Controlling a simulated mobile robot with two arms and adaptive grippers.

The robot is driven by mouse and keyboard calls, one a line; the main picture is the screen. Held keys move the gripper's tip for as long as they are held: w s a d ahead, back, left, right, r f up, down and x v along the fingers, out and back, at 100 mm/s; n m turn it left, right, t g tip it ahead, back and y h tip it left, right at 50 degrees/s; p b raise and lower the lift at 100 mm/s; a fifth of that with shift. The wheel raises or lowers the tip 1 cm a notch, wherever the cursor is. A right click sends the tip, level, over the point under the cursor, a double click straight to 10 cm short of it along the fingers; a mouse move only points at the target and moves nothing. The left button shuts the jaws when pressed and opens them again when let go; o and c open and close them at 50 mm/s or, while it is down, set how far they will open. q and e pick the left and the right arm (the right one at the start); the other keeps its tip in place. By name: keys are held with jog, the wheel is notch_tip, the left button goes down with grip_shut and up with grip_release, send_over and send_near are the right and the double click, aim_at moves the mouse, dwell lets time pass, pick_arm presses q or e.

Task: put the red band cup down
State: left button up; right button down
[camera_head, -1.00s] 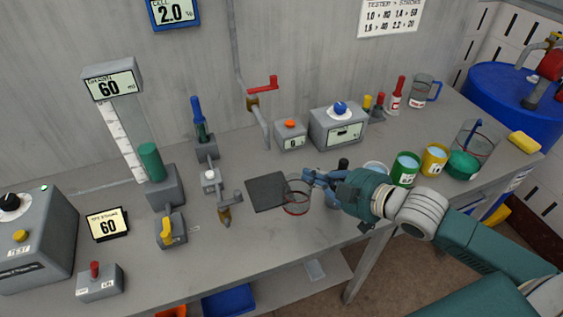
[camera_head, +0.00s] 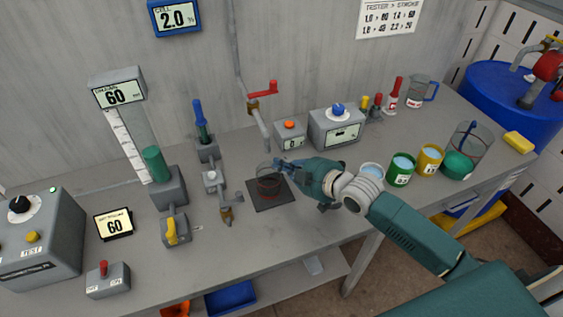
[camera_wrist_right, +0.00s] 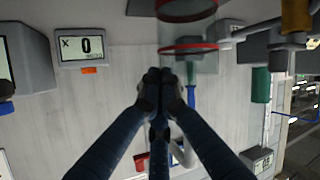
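The red band cup (camera_head: 268,187) is clear with a red band and looks upright over the dark square pad (camera_head: 274,206) on the bench. I cannot tell whether its base touches the pad. My right gripper (camera_head: 284,166) reaches in from the right at the cup's rim. In the right wrist view, the fingers of my right gripper (camera_wrist_right: 160,80) are closed together at the edge of the red band cup (camera_wrist_right: 188,47), whose see-through wall extends beyond the tips. My left gripper is not in view.
A tap with a red handle (camera_head: 263,88) comes down just behind the cup. A grey box with an orange button (camera_head: 289,125) stands behind it. A small valve (camera_head: 226,213) is to the left. Green (camera_head: 400,172) and yellow (camera_head: 430,161) cups stand at the right.

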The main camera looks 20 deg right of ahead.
jog(key=shift+f, duration=0.1)
jog(key=c, duration=2.5)
grip_release()
jog(key=shift+f, duration=0.1)
jog(key=o, duration=0.5)
jog(key=shift+b+v, duration=0.85)
jog(key=shift+v, duration=5.2)
